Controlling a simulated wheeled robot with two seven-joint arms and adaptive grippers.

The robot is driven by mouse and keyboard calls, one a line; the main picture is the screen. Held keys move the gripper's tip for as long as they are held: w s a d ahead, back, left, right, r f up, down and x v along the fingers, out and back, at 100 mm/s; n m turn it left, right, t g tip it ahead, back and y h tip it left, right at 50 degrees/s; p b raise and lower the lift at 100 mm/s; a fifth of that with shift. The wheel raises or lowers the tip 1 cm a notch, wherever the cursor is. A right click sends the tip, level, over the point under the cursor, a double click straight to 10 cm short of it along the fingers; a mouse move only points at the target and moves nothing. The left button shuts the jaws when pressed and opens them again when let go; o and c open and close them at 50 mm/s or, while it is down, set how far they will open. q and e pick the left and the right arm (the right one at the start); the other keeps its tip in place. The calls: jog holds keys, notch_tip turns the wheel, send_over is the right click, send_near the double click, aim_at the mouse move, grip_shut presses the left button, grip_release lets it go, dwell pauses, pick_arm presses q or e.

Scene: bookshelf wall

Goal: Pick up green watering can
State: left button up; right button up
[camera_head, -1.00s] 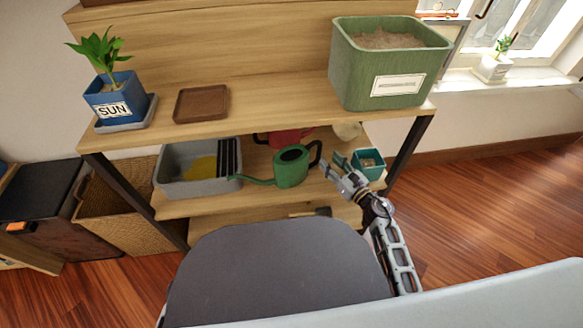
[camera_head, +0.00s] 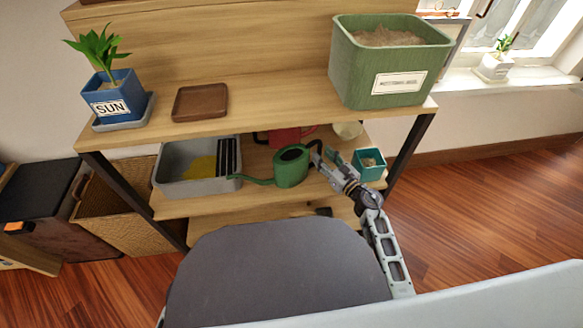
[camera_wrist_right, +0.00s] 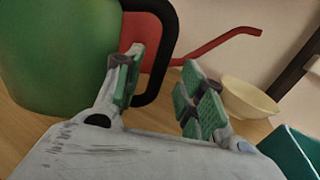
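The green watering can (camera_head: 291,169) stands upright on the middle shelf, its spout pointing left and its black handle on the right. It also fills the left of the right wrist view (camera_wrist_right: 55,60), with the black handle (camera_wrist_right: 168,45) beside the fingers. My right gripper (camera_head: 322,158) is at the handle. In the wrist view the right gripper (camera_wrist_right: 160,90) is open, with its green-padded fingers spread. The left finger overlaps the handle opening and the right finger is outside the handle. Contact cannot be told. My left gripper is not in view.
A red watering can (camera_head: 286,136) stands behind the green one. A teal pot (camera_head: 369,165) is close to the right of my right gripper, and a cream bowl (camera_wrist_right: 248,98) is behind it. A grey tray (camera_head: 190,187) is left of the can. The upper shelf (camera_head: 260,105) overhangs.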

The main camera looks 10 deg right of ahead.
jog(key=shift+x, duration=1.4)
jog(key=shift+s+a+f, duration=0.1)
grip_shut()
